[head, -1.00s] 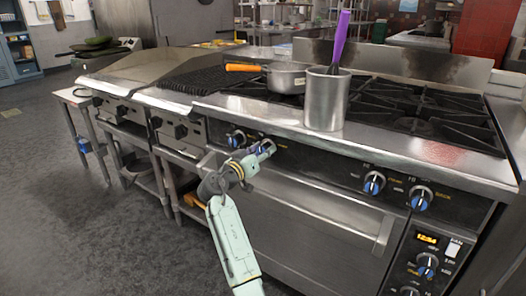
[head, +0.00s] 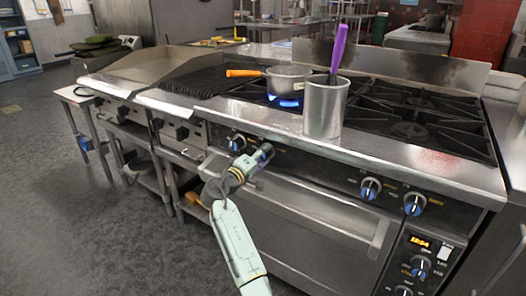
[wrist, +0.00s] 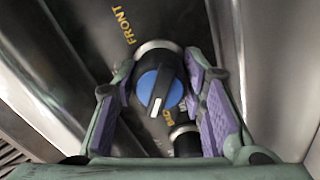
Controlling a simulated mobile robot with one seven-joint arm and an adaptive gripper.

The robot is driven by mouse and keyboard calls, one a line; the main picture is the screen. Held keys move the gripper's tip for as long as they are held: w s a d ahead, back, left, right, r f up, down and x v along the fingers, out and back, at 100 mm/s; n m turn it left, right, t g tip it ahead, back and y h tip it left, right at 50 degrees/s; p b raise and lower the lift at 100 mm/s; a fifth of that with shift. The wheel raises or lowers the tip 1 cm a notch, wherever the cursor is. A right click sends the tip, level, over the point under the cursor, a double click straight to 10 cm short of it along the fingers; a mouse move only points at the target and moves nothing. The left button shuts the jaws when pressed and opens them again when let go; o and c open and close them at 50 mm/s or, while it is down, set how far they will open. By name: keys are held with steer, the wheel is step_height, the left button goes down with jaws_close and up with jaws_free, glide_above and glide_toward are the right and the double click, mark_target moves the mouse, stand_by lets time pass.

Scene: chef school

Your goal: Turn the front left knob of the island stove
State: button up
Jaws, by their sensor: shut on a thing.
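The island stove (head: 300,215) has blue-and-black knobs along its front panel. In the head view my gripper (head: 264,153) is at the left pair of knobs, over the right one of the two. The left one (head: 237,142) shows just left of my gripper. A blue flame (head: 285,102) burns under the pot on the left burner.
A saucepan (head: 288,78) with an orange handle is over the flame. A steel container (head: 323,110) with a purple-handled utensil (head: 338,50) stands at the stove's front edge, above and right of my gripper. The oven handle (head: 380,236) juts out below the panel.

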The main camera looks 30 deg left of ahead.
steer(key=n+p, duration=0.2)
steer(key=n, duration=0.1)
steer(key=n+p, duration=0.2)
steer(key=n, duration=0.1)
steer(key=shift+r+n+p, duration=0.2)
steer(key=shift+n+p, duration=0.1)
steer(key=shift+p, duration=0.05)
steer(key=n+p, duration=0.4)
steer(key=n, duration=0.1)
steer(key=n+p, duration=0.2)
steer(key=n, duration=0.3)
steer(key=shift+f, duration=0.15)
steer(key=shift+n, duration=2.2)
steer(key=o, duration=1.2)
steer(key=shift+c, duration=0.2)
